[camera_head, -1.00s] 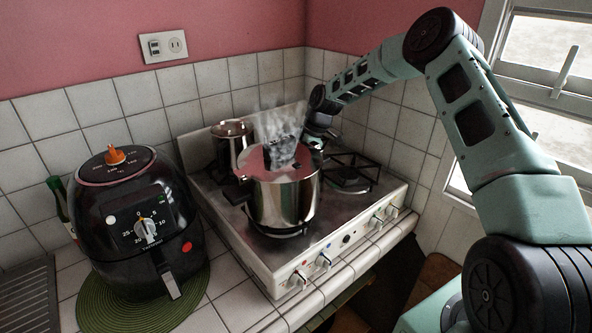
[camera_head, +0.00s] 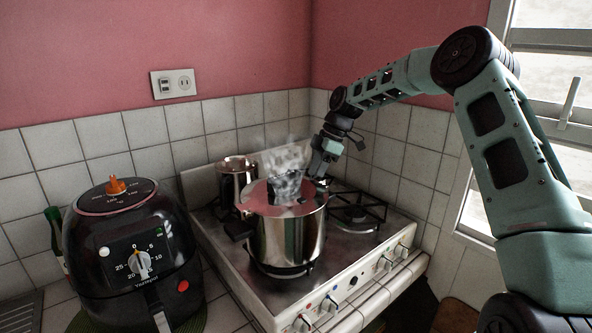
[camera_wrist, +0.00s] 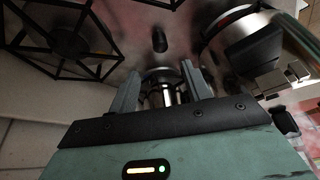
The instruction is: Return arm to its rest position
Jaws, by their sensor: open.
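The pot has a pinkish lid (camera_head: 262,200) with a dark knob partly hidden by steam. In the head view the fingertips are small and partly lost against the pot, so I cannot tell whether they touch it.
The pot stands on a white gas stove (camera_head: 345,285). A second steel pot (camera_head: 236,178) is behind it. A bare burner grate (camera_head: 358,212) lies to the right. A black air fryer (camera_head: 130,255) stands at left. A tiled wall (camera_head: 400,160) and a window (camera_head: 545,110) bound the right side.

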